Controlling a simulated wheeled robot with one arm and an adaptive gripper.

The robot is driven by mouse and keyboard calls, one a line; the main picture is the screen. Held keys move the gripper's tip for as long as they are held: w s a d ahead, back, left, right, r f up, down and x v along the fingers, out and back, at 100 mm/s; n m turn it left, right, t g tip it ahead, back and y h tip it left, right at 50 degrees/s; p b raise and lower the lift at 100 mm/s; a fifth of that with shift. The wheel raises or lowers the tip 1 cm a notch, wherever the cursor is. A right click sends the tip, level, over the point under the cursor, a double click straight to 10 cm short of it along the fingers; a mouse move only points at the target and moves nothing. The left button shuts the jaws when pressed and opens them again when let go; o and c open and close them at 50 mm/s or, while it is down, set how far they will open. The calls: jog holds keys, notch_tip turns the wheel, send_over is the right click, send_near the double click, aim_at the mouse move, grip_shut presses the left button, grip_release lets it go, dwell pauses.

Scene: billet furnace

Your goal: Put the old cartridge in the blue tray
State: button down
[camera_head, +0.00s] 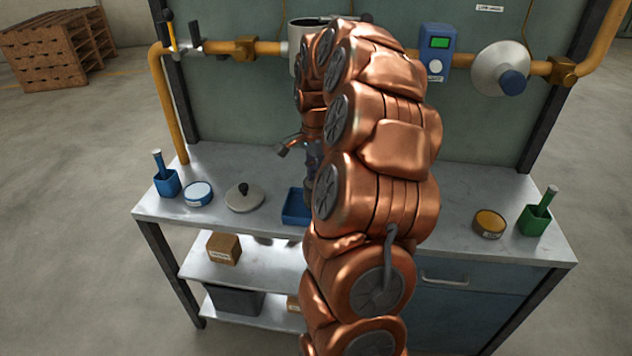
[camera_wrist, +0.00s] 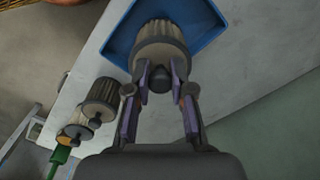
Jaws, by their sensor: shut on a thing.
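In the wrist view, my gripper (camera_wrist: 166,82) is shut on the dark knob of a pleated grey-brown cartridge (camera_wrist: 160,32), which I take to be the old one. The cartridge is over or inside the blue tray (camera_wrist: 117,38); whether it touches the tray floor I cannot tell. In the head view, the blue tray (camera_head: 292,211) shows on the table, just left of my arm. My arm hides the tray's right part, most of my gripper and the held cartridge.
Another pleated cartridge (camera_wrist: 101,94) stands apart from the tray. A grey lid (camera_head: 240,201), a blue-labelled tin (camera_head: 198,198) and a blue brush cup (camera_head: 167,188) stand left on the table (camera_head: 218,169). A yellow-topped tin (camera_head: 489,222) and green cup (camera_head: 533,222) stand right. Pipework runs behind.

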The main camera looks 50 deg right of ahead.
jog(key=shift+f, duration=1.3)
jog(key=shift+f, duration=0.1)
jog(key=shift+f, duration=0.15)
jog(key=c, duration=1)
grip_release()
notch_tip(320, 180, up, 11)
jog(key=shift+r+b, duration=0.2)
jog(key=shift+b, duration=0.25)
jog(key=shift+r, duration=0.5)
